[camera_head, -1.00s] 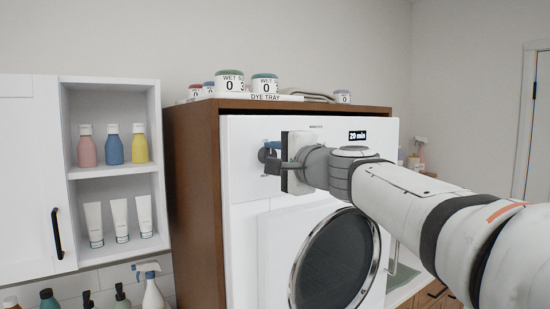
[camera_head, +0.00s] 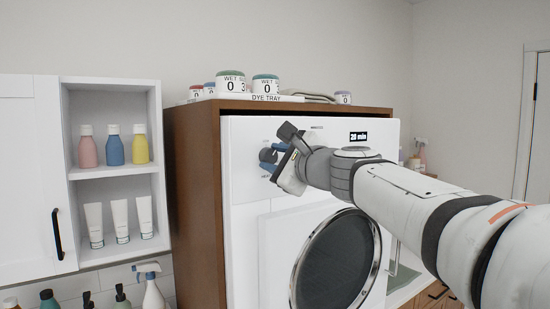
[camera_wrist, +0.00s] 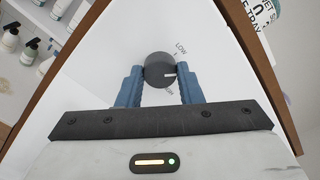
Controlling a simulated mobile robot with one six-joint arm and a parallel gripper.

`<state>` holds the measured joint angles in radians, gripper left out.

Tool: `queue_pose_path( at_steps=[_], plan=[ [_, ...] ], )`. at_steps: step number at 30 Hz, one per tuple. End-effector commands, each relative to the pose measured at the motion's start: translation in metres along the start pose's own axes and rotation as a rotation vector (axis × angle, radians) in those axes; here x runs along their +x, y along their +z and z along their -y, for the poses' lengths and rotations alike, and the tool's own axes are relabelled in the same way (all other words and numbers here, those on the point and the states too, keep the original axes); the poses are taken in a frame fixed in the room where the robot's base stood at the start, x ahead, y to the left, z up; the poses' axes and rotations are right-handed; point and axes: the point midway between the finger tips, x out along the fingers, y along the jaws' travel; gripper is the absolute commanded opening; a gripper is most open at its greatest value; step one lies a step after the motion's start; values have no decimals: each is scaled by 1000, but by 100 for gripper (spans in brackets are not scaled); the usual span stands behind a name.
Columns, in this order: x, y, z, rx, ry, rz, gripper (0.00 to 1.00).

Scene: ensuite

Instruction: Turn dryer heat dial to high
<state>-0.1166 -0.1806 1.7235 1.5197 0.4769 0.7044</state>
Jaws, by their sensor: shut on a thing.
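The dark grey heat dial (camera_head: 266,155) is on the upper left of the white dryer's front (camera_head: 245,195). In the wrist view the round dial (camera_wrist: 155,69) sits between the two blue fingers of my gripper (camera_wrist: 158,84), which is shut on it. A white pointer mark on the dial points to the right side of the picture. The word LOW is printed above right of the dial; another small label below right is partly hidden by a finger. In the head view my gripper (camera_head: 276,158) is tilted at the dial.
The dryer stands in a brown wooden cabinet (camera_head: 194,190). Its round door (camera_head: 338,262) is below my arm, and a display (camera_head: 358,136) reads 20 min. Labelled jars (camera_head: 230,82) stand on top. A white shelf (camera_head: 110,170) with bottles and tubes is at left.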

Motion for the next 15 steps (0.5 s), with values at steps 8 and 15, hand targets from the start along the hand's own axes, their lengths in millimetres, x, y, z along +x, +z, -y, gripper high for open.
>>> queue_pose_path(
  at_steps=[8, 15],
  plan=[
    [0, -1, -1, 262, 4, -3, 10],
    [1, -1, -1, 491, 4, -4, 10]
  ],
)
